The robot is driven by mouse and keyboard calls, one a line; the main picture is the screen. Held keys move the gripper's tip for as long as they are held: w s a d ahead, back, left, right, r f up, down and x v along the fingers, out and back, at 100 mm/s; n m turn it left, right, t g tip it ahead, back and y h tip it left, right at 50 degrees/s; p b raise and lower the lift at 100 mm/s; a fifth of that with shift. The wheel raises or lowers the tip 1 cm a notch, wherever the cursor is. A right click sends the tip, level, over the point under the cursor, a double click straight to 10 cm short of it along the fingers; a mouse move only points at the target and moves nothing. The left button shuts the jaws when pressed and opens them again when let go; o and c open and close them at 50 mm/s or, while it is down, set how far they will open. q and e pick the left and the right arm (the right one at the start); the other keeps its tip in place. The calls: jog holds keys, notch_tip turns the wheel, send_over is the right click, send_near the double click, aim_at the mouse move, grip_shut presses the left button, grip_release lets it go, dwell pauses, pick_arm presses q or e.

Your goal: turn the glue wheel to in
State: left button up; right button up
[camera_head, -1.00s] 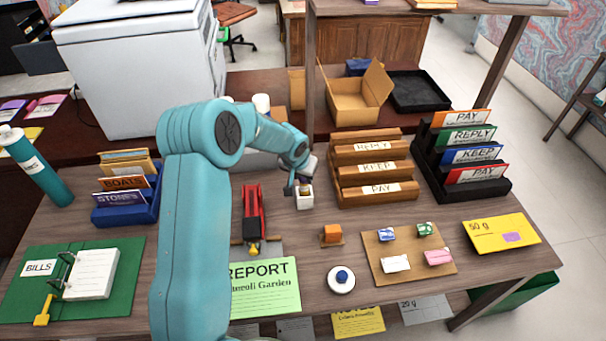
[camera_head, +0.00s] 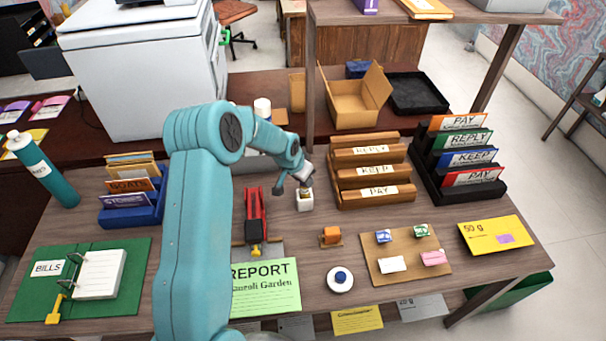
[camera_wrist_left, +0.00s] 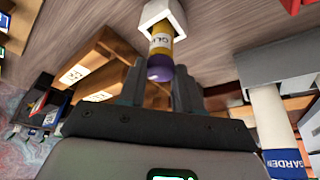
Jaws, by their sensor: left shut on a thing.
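A yellow glue stick (camera_wrist_left: 161,45) with a "GLU" label stands in a small white square holder (camera_wrist_left: 163,14) in the left wrist view. Its round purple end (camera_wrist_left: 160,68), seemingly the wheel, sticks out toward me. My left gripper (camera_wrist_left: 159,88) is shut on this purple end, with a dark finger on either side. In the head view the white holder (camera_head: 304,204) stands on the desk with a bit of yellow in it, and my left gripper (camera_head: 294,180) is just above it. The wheel's exact turn cannot be told. My right gripper is not in view.
A red-and-black stapler-like thing (camera_head: 256,215) lies left of the holder. A wooden sorter rack (camera_head: 372,172) stands close on the right.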

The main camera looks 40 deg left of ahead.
pick_arm(q)
jog(key=shift+a+m, duration=0.1)
jog(key=shift+m, duration=0.4)
jog(key=shift+a+f+m+h+b, duration=0.1)
jog(key=shift+f+m+h+b, duration=0.1)
jog(key=shift+m+h+b, duration=0.6)
jog(key=m+b, duration=0.2)
jog(key=b, duration=0.1)
jog(key=m+h+b, duration=0.1)
jog(key=m+b, duration=0.1)
jog(key=b, duration=0.2)
jog(key=shift+w+a+f+m+g, duration=0.1)
jog(key=shift+w+a+m+g, duration=0.05)
jog(key=shift+m+g, duration=0.2)
jog(key=shift+m+g+h+b, duration=0.25)
jog(key=shift+m+h+b, duration=0.15)
jog(key=shift+m+b, duration=0.4)
jog(key=shift+w+a+r+m+h, duration=0.1)
jog(key=shift+r+m+h, duration=0.2)
jog(key=shift+m, duration=0.75)
jog(key=shift+m+g, duration=0.5)
jog(key=shift+m, duration=0.4)
jog(key=shift+w+a+r+m+g+h+p, duration=0.1)
jog(key=shift+m+g+h+p, duration=0.35)
jog(key=shift+m+p, duration=0.6)
jog(key=shift+w+m+g+p, duration=0.1)
jog(key=shift+m+g+p, duration=0.55)
jog(key=shift+m, duration=0.9)
